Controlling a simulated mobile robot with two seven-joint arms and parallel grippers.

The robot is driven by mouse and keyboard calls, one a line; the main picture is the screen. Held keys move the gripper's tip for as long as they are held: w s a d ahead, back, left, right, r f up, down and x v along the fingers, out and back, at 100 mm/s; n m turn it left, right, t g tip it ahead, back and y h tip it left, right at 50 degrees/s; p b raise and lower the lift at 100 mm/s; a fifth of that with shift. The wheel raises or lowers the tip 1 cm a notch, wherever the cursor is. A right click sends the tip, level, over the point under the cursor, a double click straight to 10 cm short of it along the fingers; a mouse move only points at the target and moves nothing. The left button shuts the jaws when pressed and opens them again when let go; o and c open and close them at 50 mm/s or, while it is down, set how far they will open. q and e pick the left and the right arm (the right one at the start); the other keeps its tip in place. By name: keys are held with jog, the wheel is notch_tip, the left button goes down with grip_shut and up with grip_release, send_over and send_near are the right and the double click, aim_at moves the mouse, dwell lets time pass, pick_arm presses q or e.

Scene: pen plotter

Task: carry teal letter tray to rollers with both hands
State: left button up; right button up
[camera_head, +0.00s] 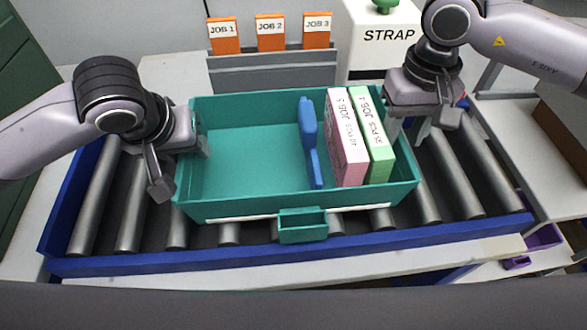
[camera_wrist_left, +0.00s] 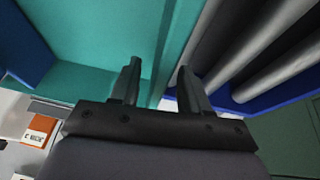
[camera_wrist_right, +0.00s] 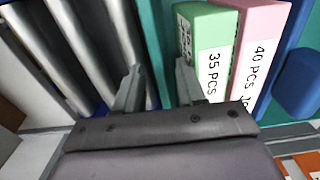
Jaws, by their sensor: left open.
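The teal letter tray (camera_head: 235,208) sits level on the rollers (camera_head: 132,210). It holds a blue divider-like piece (camera_head: 309,140), a pink box (camera_head: 346,145) and a green box (camera_head: 377,145) toward its right side. My left gripper (camera_head: 183,172) is open at the left wall, one finger inside and one outside; the wall (camera_wrist_left: 166,62) shows between the fingers in the left wrist view. My right gripper (camera_head: 408,138) is open at the right wall, near the green box; the wall (camera_wrist_right: 152,42) shows between its fingers in the right wrist view. Their contact with the walls cannot be told.
A blue frame (camera_head: 300,260) edges the rollers. Orange cards marked JOB 1 (camera_head: 224,36), JOB 2 (camera_head: 270,32) and JOB 3 (camera_head: 317,30) stand in a grey rack (camera_head: 270,75) behind the tray. A white STRAP machine (camera_head: 365,60) with a green knob stands behind right.

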pick_arm(q)
jog(key=v, duration=0.5)
jog(key=shift+r, duration=0.15)
pick_arm(e)
jog(key=shift+r, duration=0.35)
notch_tip(320, 180, up, 11)
jog(key=shift+r, duration=0.2)
